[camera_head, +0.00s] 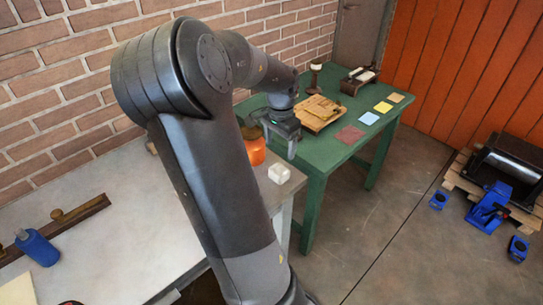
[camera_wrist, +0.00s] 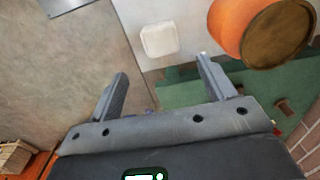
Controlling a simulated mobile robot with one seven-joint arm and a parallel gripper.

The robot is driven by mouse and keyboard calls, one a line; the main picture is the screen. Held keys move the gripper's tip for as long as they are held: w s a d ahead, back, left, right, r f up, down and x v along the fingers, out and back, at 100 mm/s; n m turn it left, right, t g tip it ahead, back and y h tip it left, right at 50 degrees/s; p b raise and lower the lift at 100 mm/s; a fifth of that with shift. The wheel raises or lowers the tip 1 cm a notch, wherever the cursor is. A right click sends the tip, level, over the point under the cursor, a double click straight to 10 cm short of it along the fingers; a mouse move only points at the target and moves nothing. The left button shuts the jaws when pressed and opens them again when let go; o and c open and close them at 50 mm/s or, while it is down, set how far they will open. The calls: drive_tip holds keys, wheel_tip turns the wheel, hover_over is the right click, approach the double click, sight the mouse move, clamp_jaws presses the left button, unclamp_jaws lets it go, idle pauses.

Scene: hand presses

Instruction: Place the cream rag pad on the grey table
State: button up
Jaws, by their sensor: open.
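A small, thick cream-white pad (camera_head: 279,173) sits on the corner of the grey table (camera_head: 130,225), near its right edge and the green table. I take it for the cream rag pad. It also shows in the wrist view (camera_wrist: 159,39), just beyond my fingertips. My gripper (camera_head: 277,138) is above the gap between the two tables, with its fingers apart. In the wrist view my gripper (camera_wrist: 162,68) has nothing between its fingers, and the pad is clear of both.
An orange jar (camera_head: 255,150) stands close beside the pad. The green table (camera_head: 330,160) holds a wooden board (camera_head: 318,113), coloured squares (camera_head: 368,118) and a press (camera_head: 358,80). A blue bottle (camera_head: 37,247) is on the grey table, whose middle is clear.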

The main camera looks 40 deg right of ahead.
drive_tip(key=s+a+r+n+t+y, duration=0.1)
drive_tip(key=a+r+n, duration=0.25)
drive_tip(key=a, duration=0.55)
drive_tip(key=s+a+r+n+t, duration=0.1)
drive_tip(key=a+r+n, duration=0.2)
drive_tip(key=a+n, duration=0.35)
drive_tip(key=s+a+r+n+t+y, duration=0.1)
drive_tip(key=s+a+r+n+t, duration=0.2)
drive_tip(key=a, duration=0.8)
drive_tip(key=s+a+r+n+h, duration=0.2)
drive_tip(key=s+a+r+n, duration=0.1)
drive_tip(key=s+a+n, duration=0.2)
drive_tip(key=shift+s+a+r+t, duration=0.15)
drive_tip(key=shift+s+a+t, duration=0.15)
drive_tip(key=shift+a, duration=0.7)
